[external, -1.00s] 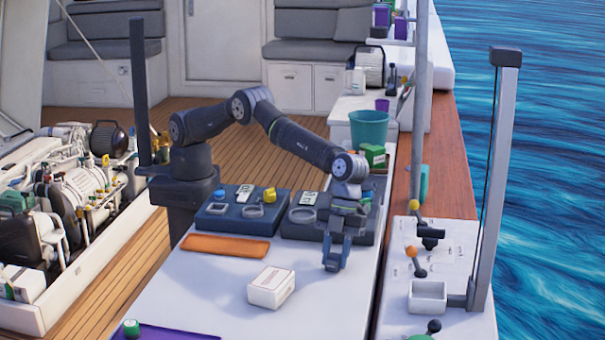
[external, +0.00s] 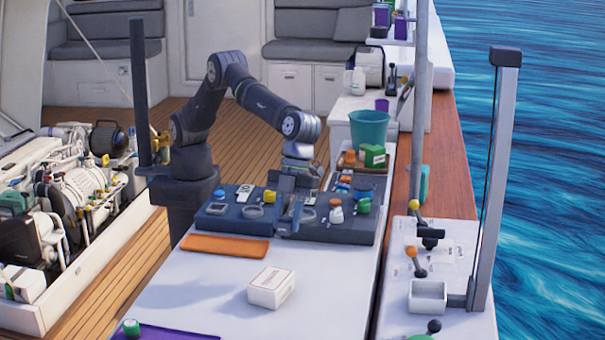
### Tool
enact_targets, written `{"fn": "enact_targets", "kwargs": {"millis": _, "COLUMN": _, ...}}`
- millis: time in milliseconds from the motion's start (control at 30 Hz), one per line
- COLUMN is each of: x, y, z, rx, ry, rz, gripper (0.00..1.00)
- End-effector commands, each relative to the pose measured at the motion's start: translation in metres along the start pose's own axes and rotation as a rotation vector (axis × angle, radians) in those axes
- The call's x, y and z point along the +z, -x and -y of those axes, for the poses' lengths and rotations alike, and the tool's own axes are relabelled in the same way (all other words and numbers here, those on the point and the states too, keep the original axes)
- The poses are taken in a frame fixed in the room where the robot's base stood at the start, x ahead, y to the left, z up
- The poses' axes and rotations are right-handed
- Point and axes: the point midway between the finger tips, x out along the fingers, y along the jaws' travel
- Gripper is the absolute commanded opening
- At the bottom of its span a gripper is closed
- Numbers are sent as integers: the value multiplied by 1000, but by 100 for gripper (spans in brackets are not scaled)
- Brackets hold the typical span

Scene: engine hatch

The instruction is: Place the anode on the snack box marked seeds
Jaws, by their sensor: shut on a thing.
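My gripper (external: 296,214) points down over the left part of the right-hand dark tray (external: 360,236). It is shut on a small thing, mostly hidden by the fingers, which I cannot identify. I cannot pick out the anode for certain. A white box (external: 270,290) with small reddish print lies on the front of the white table, in front of the trays and apart from my gripper. The print is too small to read, so I cannot tell if it says seeds.
A second dark tray (external: 214,222) stands to the left, with small parts on it. An orange mat (external: 225,246) lies before it. A teal bucket (external: 369,134) and a green-and-white box (external: 375,156) are behind. The table (external: 200,290) is clear around the white box.

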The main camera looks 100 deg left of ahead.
Motion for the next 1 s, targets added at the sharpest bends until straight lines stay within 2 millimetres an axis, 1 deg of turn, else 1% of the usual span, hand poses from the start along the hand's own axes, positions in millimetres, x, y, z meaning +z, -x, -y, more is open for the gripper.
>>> {"fn": "enact_targets", "kwargs": {"millis": 167, "x": -22, "y": 2, "z": -18, "rx": -31, "ry": 69, "rz": -2, "gripper": 0}}
{"fn": "enact_targets", "kwargs": {"millis": 400, "x": -71, "y": 2, "z": -56, "rx": -122, "ry": 283, "rz": -3, "gripper": 0}}
{"fn": "enact_targets", "kwargs": {"millis": 600, "x": -105, "y": 4, "z": -85, "rx": -190, "ry": 447, "rz": -4, "gripper": 0}}
{"fn": "enact_targets", "kwargs": {"millis": 700, "x": -117, "y": 5, "z": -96, "rx": -214, "ry": 507, "rz": -3, "gripper": 0}}
{"fn": "enact_targets", "kwargs": {"millis": 867, "x": -127, "y": 7, "z": -105, "rx": -236, "ry": 564, "rz": -2, "gripper": 0}}
{"fn": "enact_targets", "kwargs": {"millis": 933, "x": -127, "y": 6, "z": -104, "rx": -240, "ry": 576, "rz": -2, "gripper": 0}}
{"fn": "enact_targets", "kwargs": {"millis": 1000, "x": -123, "y": 2, "z": -96, "rx": -242, "ry": 582, "rz": -1, "gripper": 0}}
